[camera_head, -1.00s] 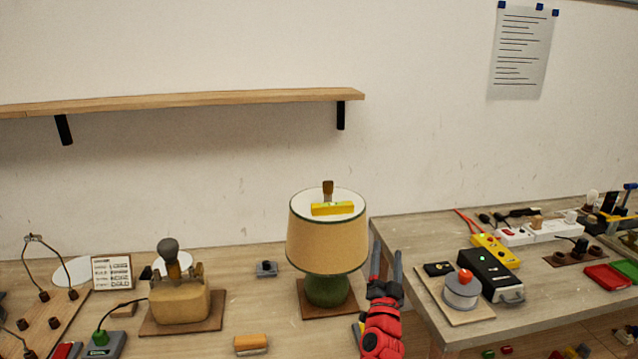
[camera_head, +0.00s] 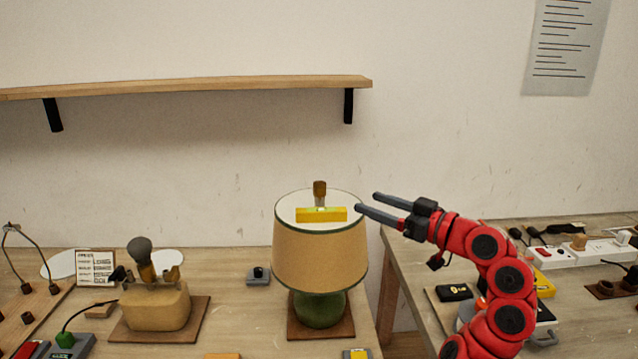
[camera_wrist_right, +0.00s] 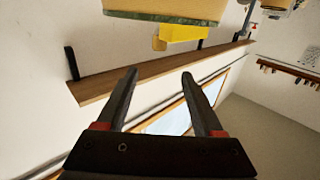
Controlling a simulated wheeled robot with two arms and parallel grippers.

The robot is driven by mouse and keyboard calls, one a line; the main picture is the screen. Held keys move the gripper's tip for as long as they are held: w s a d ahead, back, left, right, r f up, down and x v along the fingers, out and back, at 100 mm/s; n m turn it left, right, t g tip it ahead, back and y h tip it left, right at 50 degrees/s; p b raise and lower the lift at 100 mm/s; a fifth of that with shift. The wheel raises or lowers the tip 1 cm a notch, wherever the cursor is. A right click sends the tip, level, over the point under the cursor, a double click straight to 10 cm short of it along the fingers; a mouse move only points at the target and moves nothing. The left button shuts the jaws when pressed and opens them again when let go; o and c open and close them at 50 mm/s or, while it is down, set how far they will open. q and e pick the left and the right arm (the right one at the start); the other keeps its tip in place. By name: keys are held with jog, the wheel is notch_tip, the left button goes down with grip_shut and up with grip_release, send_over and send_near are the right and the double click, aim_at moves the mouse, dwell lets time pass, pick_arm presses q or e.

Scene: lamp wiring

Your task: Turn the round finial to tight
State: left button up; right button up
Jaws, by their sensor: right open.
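The lamp has a tan shade (camera_head: 320,252) with a dark green rim, on a green base (camera_head: 320,309) that stands on a wooden board. A brownish finial (camera_head: 320,190) stands upright at the top of the shade. A yellow level (camera_head: 321,214) lies across the top in front of it. In the right wrist view the level (camera_wrist_right: 184,33) and finial (camera_wrist_right: 159,43) show near the top edge. My right gripper (camera_head: 367,202) is open and empty, just right of the shade's top, its fingers pointing left toward the finial. It touches nothing that I can make out. My left gripper is not in view.
A wooden shelf (camera_head: 200,87) is on the wall above left. A tan block holder (camera_head: 158,306) with a brush stands left of the lamp. A second table on the right carries a power strip (camera_head: 585,250) and other parts. The space above the lamp is clear.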

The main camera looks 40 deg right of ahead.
aim_at(325, 185)
jog(key=p+x, duration=0.3)
jog(key=x, duration=1.1)
jog(key=shift+w+r, duration=0.1)
jog(key=shift+w, duration=0.65)
grip_shut()
